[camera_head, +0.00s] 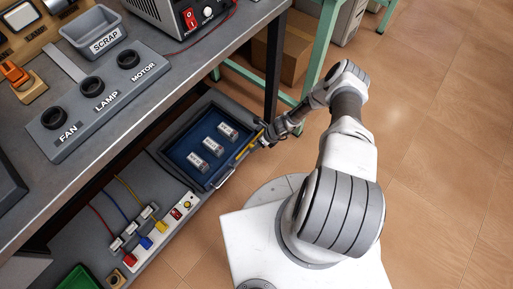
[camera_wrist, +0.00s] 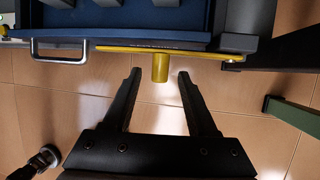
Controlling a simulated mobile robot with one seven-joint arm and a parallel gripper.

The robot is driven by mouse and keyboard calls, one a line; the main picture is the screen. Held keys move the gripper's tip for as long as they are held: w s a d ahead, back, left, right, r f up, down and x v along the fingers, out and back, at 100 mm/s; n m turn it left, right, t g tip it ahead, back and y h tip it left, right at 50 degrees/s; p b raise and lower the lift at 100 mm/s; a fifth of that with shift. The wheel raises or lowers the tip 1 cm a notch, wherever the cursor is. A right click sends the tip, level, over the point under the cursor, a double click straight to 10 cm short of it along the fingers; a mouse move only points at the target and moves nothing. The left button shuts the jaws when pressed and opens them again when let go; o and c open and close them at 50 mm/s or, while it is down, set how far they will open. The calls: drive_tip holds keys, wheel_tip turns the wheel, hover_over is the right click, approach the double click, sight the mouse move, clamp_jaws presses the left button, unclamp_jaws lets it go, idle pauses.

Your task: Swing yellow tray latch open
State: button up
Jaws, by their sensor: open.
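The yellow tray latch (camera_wrist: 190,52) is a flat bar along the front edge of the blue tray (camera_wrist: 120,16) in the wrist view, with a short yellow knob (camera_wrist: 160,68) sticking out from it. In the head view the latch (camera_head: 249,147) lies at the right edge of the tray (camera_head: 178,160), beside my gripper (camera_head: 265,139). In the wrist view my gripper (camera_wrist: 160,76) is open, its two black fingers on either side of the knob with gaps to both. Contact is not visible. The bar's right end sits by a small pivot at the tray's corner.
A metal handle (camera_wrist: 60,52) is on the tray front, left of the latch. Several small labelled blocks (camera_head: 213,147) lie in the tray. The workbench (camera_head: 150,110) overhangs the tray, and a green table leg (camera_head: 318,60) stands behind my gripper. Floor to the right is clear.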

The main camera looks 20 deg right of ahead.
drive_tip(key=shift+w+a+f, duration=0.1)
drive_tip(key=shift+a+f, duration=0.15)
drive_tip(key=shift+f, duration=0.3)
clamp_jaws()
idle(1.1)
